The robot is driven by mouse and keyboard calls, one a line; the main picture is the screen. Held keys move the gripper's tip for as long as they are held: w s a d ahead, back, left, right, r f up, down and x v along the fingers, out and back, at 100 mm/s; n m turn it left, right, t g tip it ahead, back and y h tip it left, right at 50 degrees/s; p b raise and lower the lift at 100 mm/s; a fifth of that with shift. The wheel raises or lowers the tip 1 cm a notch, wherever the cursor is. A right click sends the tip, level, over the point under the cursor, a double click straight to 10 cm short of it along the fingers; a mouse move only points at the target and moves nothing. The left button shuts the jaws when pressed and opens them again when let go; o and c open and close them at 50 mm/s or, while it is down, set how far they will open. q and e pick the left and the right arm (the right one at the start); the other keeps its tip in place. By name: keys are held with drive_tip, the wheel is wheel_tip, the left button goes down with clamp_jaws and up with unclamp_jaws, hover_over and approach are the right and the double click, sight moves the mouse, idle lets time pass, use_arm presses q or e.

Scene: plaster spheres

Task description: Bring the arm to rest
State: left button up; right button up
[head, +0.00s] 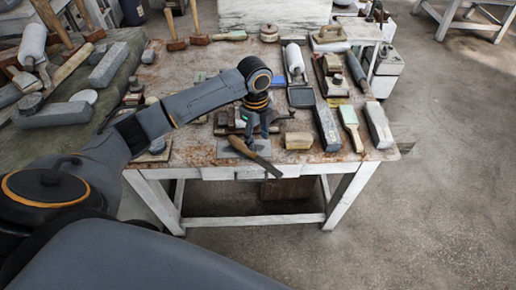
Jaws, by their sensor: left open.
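My left arm comes in from the lower left and reaches over the worn white table (180,165). My left gripper (257,132) points down above the table's front part, with its fingers apart. No object shows between the fingers, though the gap is small in the picture. A curved tool with a brown wooden handle (241,148) lies just in front of the gripper at the table's front edge. I cannot tell whether the fingertips touch anything. My right gripper is not in view.
Close to the gripper lie a beige block (298,140), a grey bar (326,126) and a flat brush (351,127). A paint roller (295,62) and a tray (301,97) lie behind. A bench with stone blocks (54,114) stands left. The concrete floor (440,180) at right is clear.

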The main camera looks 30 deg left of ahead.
use_arm(q)
wheel_tip(320, 180, up, 5)
drive_tip(key=s+d+f+n+t+h, duration=0.2)
drive_tip(key=s+d+f+n, duration=0.5)
drive_tip(key=s+d+f, duration=0.45)
drive_tip(key=s+a+r+n+t+y, duration=0.15)
drive_tip(key=s+a+n, duration=0.35)
drive_tip(key=s+n, duration=0.7)
drive_tip(key=s+f+g+b, duration=0.1)
drive_tip(key=s+f, duration=0.1)
drive_tip(key=f, duration=1.3)
drive_tip(key=s+f+b, duration=0.1)
drive_tip(key=s+f, duration=0.1)
drive_tip(key=f, duration=1.2)
drive_tip(key=s+a+f, duration=0.1)
drive_tip(key=s+f, duration=0.7)
drive_tip(key=s+a+f+g+b, duration=0.1)
drive_tip(key=s+a+f, duration=0.1)
drive_tip(key=s+f, duration=0.5)
drive_tip(key=shift+s+a+f+m+y, duration=0.35)
drive_tip(key=shift+f+m+y, duration=0.1)
drive_tip(key=shift+f, duration=0.25)
